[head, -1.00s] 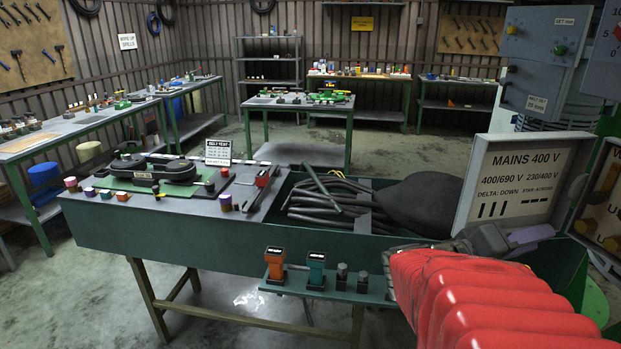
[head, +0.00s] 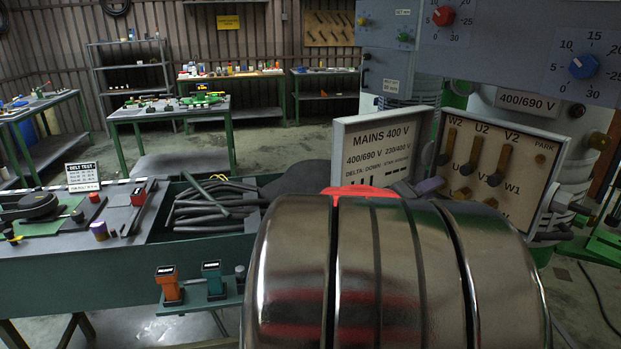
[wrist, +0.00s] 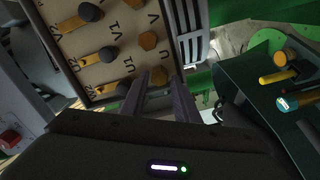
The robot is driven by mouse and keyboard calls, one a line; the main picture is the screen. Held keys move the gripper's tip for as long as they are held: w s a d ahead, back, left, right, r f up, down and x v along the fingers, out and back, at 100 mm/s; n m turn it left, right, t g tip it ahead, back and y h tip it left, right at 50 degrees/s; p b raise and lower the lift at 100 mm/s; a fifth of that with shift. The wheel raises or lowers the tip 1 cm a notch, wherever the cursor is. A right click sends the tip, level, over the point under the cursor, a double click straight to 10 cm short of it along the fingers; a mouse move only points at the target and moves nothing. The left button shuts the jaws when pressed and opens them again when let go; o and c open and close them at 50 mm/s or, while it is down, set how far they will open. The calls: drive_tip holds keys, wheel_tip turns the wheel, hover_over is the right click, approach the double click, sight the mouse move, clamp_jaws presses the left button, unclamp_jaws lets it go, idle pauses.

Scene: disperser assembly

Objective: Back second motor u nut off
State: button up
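The terminal board (head: 520,165) stands upright at the right of the head view, with brass nuts and dark-capped posts. It also shows at upper left in the wrist view (wrist: 120,22). The brass nut beside the U1 label (wrist: 157,76) appears between and just beyond my fingertips. Another nut sits by V1 (wrist: 148,40). My gripper (wrist: 165,78) is open, its two dark fingers apart and pointing at the board. I cannot tell whether a finger touches the nut. In the head view my arm hides most of the gripper and the board's lower left.
The open MAINS 400 V lid (head: 375,140) stands directly left of the board. A green bin (wrist: 265,105) with yellow and blue-ended tools lies to the right in the wrist view. Dark hoses (head: 215,200) fill a trough at left. Orange (head: 168,285) and teal (head: 213,280) handled items stand in front.

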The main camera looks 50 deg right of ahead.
drive_tip(key=shift+x, duration=0.9)
